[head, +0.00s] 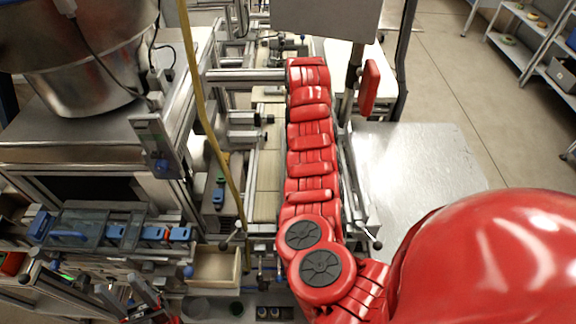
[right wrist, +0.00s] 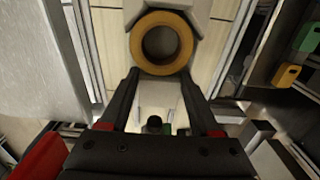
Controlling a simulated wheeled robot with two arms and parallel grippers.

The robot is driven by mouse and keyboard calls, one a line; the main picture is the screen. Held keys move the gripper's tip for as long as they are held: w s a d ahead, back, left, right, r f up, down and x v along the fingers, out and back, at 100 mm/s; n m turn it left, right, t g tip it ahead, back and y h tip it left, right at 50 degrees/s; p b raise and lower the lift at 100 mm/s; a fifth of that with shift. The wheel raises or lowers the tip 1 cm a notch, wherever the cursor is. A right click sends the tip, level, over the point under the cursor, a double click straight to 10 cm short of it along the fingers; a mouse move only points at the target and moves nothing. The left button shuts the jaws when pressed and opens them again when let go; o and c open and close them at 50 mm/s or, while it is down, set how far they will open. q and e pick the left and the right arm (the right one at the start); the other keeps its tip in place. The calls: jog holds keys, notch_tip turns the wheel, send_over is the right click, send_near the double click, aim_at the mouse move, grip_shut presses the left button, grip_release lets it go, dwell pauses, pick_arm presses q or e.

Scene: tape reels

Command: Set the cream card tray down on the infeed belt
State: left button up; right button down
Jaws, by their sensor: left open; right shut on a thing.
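In the right wrist view a pale, angular-cornered cream card tray (right wrist: 200,10) shows at the top, with an orange-yellow tape reel (right wrist: 136,44) lying on it. My right gripper (right wrist: 161,76) is shut on the tray's near end. The infeed belt (head: 266,170) is a cream, slatted strip left of my red right arm in the head view; its pale slats (right wrist: 110,45) also show behind the tray. I cannot tell whether the tray touches the belt. In the head view my right arm hides the right gripper and tray. My left gripper (head: 120,288) is open at the lower left, partly cut off.
A small cream bin (head: 214,266) stands at the near end of the belt frame. A steel bowl (head: 85,65) and a blue-clamped rail (head: 110,230) are on the left. A bare metal table (head: 420,165) lies to the right. A yellow hose (head: 205,110) hangs across the view.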

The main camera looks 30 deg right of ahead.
jog(key=shift+w+d, duration=0.1)
jog(key=f, duration=0.5)
jog(key=shift+s, duration=0.2)
jog(key=shift+w+f, duration=0.1)
jog(key=shift+f, duration=0.85)
notch_tip(320, 180, down, 2)
jog(key=shift+p, duration=0.65)
jog(key=shift+f, duration=0.35)
jog(key=shift+f, duration=0.1)
jog(key=shift+c, duration=0.5)
grip_release()
